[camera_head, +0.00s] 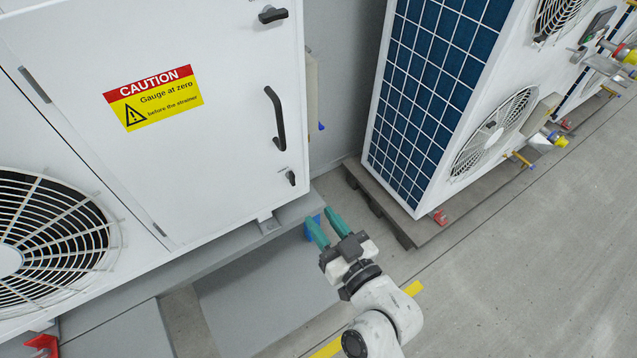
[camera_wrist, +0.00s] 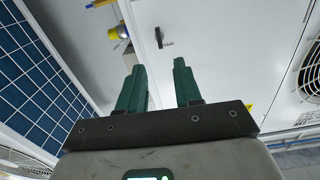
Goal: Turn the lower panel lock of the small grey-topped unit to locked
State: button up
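The lower panel lock (camera_head: 290,177) is a small dark knob low on the right edge of a white unit's front panel (camera_head: 220,150). The unit's top is out of view, so I cannot tell its colour. A dark latch, apparently this lock, also shows in the wrist view (camera_wrist: 158,38), its bar running along the picture's height, beyond the fingertips. Lettering near it is too small to read. My gripper (camera_head: 318,216) has green fingers, apart and empty, below and right of the lock, not touching it. It also shows in the wrist view (camera_wrist: 159,67).
The panel also has an upper lock (camera_head: 272,14), a black handle (camera_head: 276,118) and a caution label (camera_head: 153,97). A fan grille (camera_head: 50,240) is at left. Another unit with a blue coil (camera_head: 425,90) stands at right. Open floor (camera_head: 530,250) lies at lower right.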

aim_at(294, 181)
jog(key=p+x, duration=0.2)
jog(key=x, duration=0.8)
jog(key=shift+w+a+r, duration=0.15)
jog(key=shift+w, duration=0.15)
jog(key=shift+c, duration=0.4)
grip_shut()
